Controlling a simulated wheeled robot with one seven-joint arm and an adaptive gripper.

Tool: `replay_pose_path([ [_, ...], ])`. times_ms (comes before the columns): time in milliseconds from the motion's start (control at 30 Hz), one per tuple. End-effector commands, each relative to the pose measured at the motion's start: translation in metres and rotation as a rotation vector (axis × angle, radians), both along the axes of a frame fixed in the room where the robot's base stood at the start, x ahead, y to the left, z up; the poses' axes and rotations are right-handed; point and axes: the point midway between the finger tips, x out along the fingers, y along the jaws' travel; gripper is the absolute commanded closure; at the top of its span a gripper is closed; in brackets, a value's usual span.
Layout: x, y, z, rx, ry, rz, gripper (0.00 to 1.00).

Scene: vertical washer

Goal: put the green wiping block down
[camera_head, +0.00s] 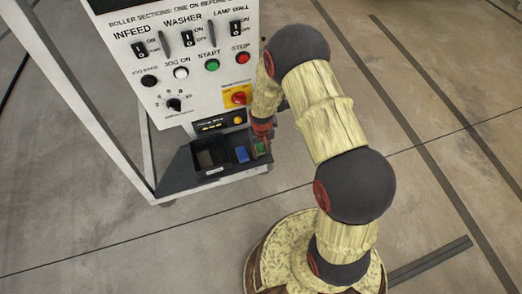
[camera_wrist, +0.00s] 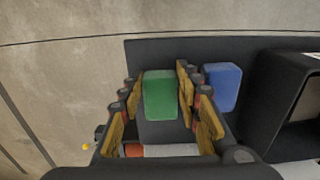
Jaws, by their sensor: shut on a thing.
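The green wiping block (camera_wrist: 160,95) sits between the yellow-padded fingers of my gripper (camera_wrist: 158,112), which is shut on it. In the head view the green block (camera_head: 260,149) is just below my gripper (camera_head: 261,134), at the right end of the dark tray (camera_head: 183,179) on the washer's front. A blue block (camera_wrist: 222,86) lies just right of the held block in the wrist view; in the head view the blue block (camera_head: 242,153) is to its left. I cannot tell whether the green block touches the tray surface.
A deeper dark bin (camera_wrist: 262,95) stands beyond the blue block. In the head view its compartment holds a brownish piece (camera_head: 206,158). The control panel (camera_head: 190,60), with switches, buttons and a red-yellow knob (camera_head: 238,97), rises close behind my gripper. Bare floor (camera_head: 440,120) lies to the right.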

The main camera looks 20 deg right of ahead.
Motion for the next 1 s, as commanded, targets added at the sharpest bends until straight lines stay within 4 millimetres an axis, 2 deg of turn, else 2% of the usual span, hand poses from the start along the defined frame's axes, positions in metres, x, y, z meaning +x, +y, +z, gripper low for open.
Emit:
replay_pose_path([
  [200,0.0,0.0,-0.004,0.0,0.001,0.0,1.0],
  [233,0.0,0.0,-0.004,0.0,0.001,0.0,0.66],
  [500,0.0,0.0,-0.003,0.0,0.001,0.0,0.51],
  [833,0.0,0.0,-0.002,0.0,0.001,0.0,0.49],
  [1000,0.0,0.0,0.012,0.0,-0.001,0.0,0.49],
])
